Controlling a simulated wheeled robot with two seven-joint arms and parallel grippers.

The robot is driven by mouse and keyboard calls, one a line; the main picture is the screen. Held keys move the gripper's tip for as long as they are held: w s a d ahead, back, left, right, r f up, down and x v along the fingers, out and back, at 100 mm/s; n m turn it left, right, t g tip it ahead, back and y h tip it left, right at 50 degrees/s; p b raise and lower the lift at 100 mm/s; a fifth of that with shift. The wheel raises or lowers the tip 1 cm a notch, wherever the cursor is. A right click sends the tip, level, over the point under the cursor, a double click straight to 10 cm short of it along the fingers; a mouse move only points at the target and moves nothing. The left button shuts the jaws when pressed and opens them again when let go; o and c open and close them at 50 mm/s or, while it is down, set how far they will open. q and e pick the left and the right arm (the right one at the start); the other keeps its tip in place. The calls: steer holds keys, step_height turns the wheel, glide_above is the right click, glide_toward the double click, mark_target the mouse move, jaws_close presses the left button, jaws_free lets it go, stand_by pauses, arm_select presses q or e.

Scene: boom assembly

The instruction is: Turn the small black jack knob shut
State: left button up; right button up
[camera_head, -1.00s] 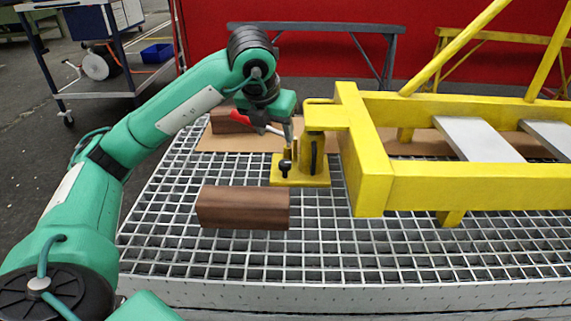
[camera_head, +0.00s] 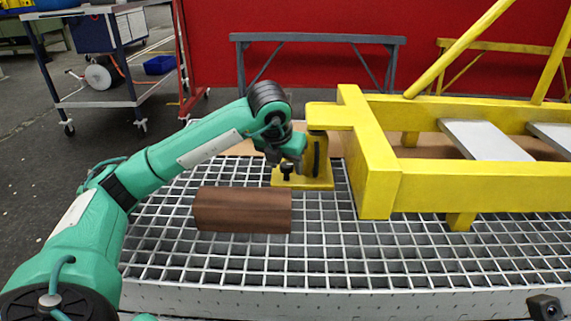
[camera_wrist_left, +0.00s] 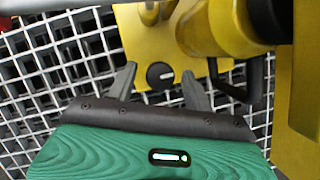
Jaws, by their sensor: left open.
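The small black jack knob (camera_head: 286,172) sits on the yellow foot plate of the jack (camera_head: 316,160). In the left wrist view the knob (camera_wrist_left: 160,75) is a round black cap with a pale line across its top. My left gripper (camera_head: 288,163) is just above the knob in the head view. In the left wrist view its open fingers (camera_wrist_left: 160,85) stand on either side of the knob, with gaps visible.
A brown wooden block (camera_head: 242,210) lies on the grating (camera_head: 330,260) in front of the jack. The yellow boom frame (camera_head: 440,187) stands to the right. In the left wrist view a grey bar (camera_wrist_left: 70,8) crosses the top left. A dark piece (camera_head: 545,307) shows at bottom right.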

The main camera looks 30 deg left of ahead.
arm_select(q)
steer(key=shift+c, duration=0.2)
steer(key=c, duration=0.9)
